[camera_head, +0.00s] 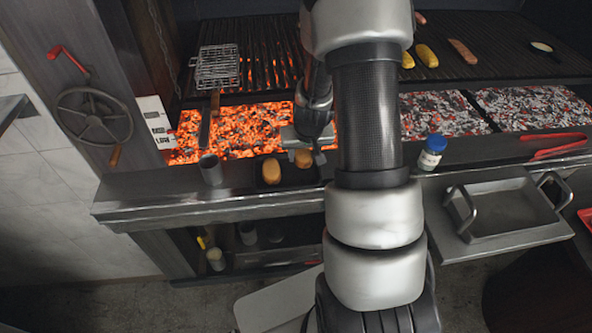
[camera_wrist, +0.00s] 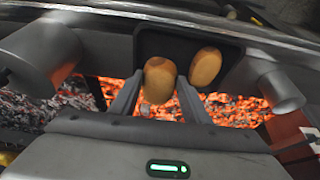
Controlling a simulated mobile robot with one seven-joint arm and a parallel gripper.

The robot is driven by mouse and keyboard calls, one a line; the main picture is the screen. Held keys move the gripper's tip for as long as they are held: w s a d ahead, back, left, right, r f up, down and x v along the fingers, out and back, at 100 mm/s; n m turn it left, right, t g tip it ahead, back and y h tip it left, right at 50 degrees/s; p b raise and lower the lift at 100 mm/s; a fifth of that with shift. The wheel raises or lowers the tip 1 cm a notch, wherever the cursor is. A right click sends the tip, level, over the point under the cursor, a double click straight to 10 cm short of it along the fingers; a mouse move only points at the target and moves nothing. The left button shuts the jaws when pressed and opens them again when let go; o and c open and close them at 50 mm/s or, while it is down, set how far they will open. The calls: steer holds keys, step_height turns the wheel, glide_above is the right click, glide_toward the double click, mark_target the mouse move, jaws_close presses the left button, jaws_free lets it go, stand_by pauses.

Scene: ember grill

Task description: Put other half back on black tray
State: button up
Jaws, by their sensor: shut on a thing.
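The black tray (camera_head: 287,188) lies on the counter ledge in front of the glowing coals; in the wrist view the tray (camera_wrist: 185,44) is a dark rectangle. One tan bun half (camera_head: 271,171) rests on its left side in the head view; it also shows in the wrist view (camera_wrist: 205,67). My gripper (camera_head: 304,152) is shut on the other bun half (camera_wrist: 158,82), which also shows in the head view (camera_head: 304,160). The held half overlaps the tray's coal-side edge in the wrist view. I cannot tell whether it touches the tray.
A grey metal cup (camera_head: 211,170) stands left of the tray. A blue-capped jar (camera_head: 432,152) stands to the right, past my arm. Hot coals (camera_head: 235,131) burn behind the tray. A wire grill basket (camera_head: 217,67) lies on the grate. A metal pan (camera_head: 508,210) sits at right.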

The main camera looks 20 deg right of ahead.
mark_target(302, 177)
steer(key=shift+f, duration=3.1)
steer(key=shift+f, duration=0.15)
steer(key=shift+f, duration=0.15)
steer(key=o, duration=0.7)
steer(key=shift+o, duration=0.2)
steer(key=shift+r, duration=0.2)
